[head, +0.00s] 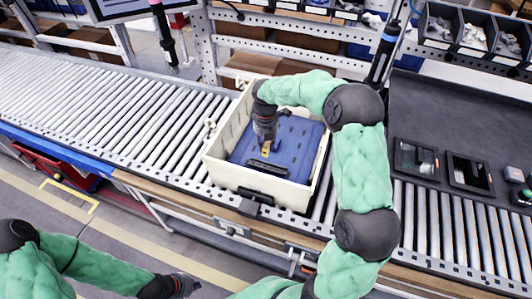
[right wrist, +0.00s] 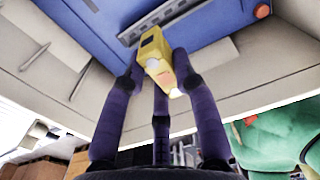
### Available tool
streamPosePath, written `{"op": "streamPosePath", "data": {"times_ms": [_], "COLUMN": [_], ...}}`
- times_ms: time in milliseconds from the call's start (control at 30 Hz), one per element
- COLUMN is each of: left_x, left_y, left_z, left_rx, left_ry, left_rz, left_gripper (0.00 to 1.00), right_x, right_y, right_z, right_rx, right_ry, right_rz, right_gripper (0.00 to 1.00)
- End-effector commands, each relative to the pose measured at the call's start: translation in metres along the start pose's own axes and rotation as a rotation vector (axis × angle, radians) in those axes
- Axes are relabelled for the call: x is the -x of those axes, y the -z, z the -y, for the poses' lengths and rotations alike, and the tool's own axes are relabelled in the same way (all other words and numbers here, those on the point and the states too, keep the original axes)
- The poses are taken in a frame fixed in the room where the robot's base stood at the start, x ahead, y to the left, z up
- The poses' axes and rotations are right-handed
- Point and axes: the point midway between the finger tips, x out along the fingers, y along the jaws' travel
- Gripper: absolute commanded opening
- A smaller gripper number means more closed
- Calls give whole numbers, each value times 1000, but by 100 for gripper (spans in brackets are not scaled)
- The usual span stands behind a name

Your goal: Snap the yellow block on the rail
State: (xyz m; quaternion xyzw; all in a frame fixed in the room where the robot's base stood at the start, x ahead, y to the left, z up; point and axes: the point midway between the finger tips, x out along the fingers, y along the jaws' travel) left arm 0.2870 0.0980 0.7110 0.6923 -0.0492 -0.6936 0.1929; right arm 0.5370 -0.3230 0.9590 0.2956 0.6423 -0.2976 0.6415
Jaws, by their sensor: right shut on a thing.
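The yellow block (head: 265,151) is in my right gripper (head: 265,146), which is shut on it above the blue panel (head: 298,133) inside the cream tote. In the right wrist view the fingers hold the yellow block (right wrist: 154,50), with its upper end close to a dark slotted rail (right wrist: 128,38) on the blue panel. I cannot tell whether block and rail touch. In the head view a dark strip (head: 268,170) lies along the tote's near side, just in front of the block. My left gripper (head: 186,285) is low at the bottom, away from the tote; its fingers are unclear.
The cream tote (head: 228,173) stands on the roller conveyor (head: 110,105), its walls close around my right gripper. A hanging dark tool (head: 384,52) is behind my right arm. Dark trays (head: 414,160) lie at the right. The rollers left of the tote are clear.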

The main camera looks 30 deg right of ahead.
Motion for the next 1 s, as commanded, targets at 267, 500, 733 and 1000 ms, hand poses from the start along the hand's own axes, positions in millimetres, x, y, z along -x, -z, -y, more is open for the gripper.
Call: {"op": "streamPosePath", "data": {"times_ms": [267,500,733,1000], "left_x": [-27,-33,-49,-62], "left_y": [1,2,2,2], "left_z": [9,12,18,22], "left_rx": [0,0,0,0], "left_ry": [0,0,0,0], "left_rz": [0,0,0,0], "left_gripper": [0,0,0,0], "right_x": [-46,-55,-73,-86], "right_y": [1,1,1,1], "right_z": [0,0,0,0], "right_rx": [1,1,1,1], "right_ry": [1,0,0,-1], "right_rz": [-1,0,0,0], "right_gripper": [6,6,6,6]}}
